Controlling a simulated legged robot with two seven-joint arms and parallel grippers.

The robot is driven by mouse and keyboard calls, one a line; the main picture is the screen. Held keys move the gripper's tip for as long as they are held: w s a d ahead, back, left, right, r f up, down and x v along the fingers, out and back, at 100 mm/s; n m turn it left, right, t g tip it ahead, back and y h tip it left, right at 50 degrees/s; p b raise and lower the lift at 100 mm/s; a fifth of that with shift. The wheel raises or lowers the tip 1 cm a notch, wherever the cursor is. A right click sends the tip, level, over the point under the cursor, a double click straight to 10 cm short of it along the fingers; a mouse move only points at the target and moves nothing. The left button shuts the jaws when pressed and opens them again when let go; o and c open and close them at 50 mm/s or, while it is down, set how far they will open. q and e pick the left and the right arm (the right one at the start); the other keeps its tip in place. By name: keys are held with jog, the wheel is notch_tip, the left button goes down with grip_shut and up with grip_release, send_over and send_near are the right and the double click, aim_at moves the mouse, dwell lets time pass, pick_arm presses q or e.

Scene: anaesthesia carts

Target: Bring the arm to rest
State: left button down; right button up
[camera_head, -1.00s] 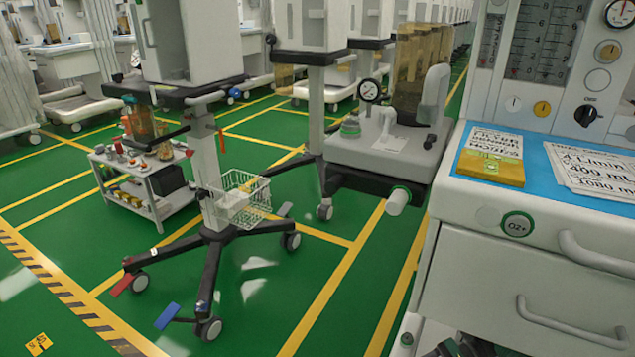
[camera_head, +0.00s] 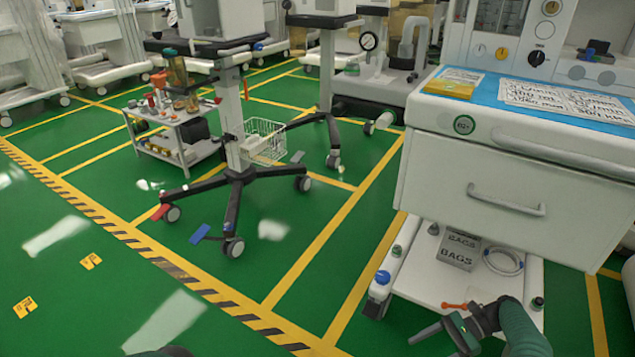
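My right gripper (camera_head: 440,334) is at the bottom right, at the end of a dark green arm link. It is dark and points left, in front of the lower shelf of the white cart. I see nothing held in it, but its fingertips are not clear enough to show whether they are apart. A dark sliver at the bottom edge, left of centre, may be part of my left arm. My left gripper itself does not show.
The white cart (camera_head: 470,195) with drawers stands close on the right. Its lower shelf (camera_head: 425,290) holds a grey bags box (camera_head: 458,250), a coiled tube and a blue-capped bottle. A wheeled stand (camera_head: 236,180) with a wire basket is farther left.

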jog(key=s+a+r+n+h+p, duration=0.1)
jog(key=a+r+n+h+p, duration=0.3)
jog(key=r, duration=0.3)
jog(key=a+r+n+h+p, duration=0.3)
jog(key=a+r+h+p, duration=0.15)
jog(key=r, duration=0.35)
jog(key=s+r+n+t+h+p, duration=0.55)
jog(key=s+r+n+p, duration=0.2)
jog(key=s+r, duration=0.75)
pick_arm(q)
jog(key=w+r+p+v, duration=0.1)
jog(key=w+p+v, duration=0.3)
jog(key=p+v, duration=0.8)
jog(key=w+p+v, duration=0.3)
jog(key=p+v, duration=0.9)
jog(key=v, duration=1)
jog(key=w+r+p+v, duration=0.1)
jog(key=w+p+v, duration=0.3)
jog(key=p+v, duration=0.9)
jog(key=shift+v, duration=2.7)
pick_arm(e)
jog(key=w+d+v, duration=0.1)
jog(key=w+v, duration=0.2)
jog(key=v, duration=1.5)
jog(key=w+d+r+v, duration=0.1)
jog(key=w+v, duration=0.3)
jog(key=v, duration=1.3)
jog(key=shift+d+r+n+y, duration=0.15)
jog(key=shift+r+n+y, duration=0.25)
jog(key=shift+r, duration=0.3)
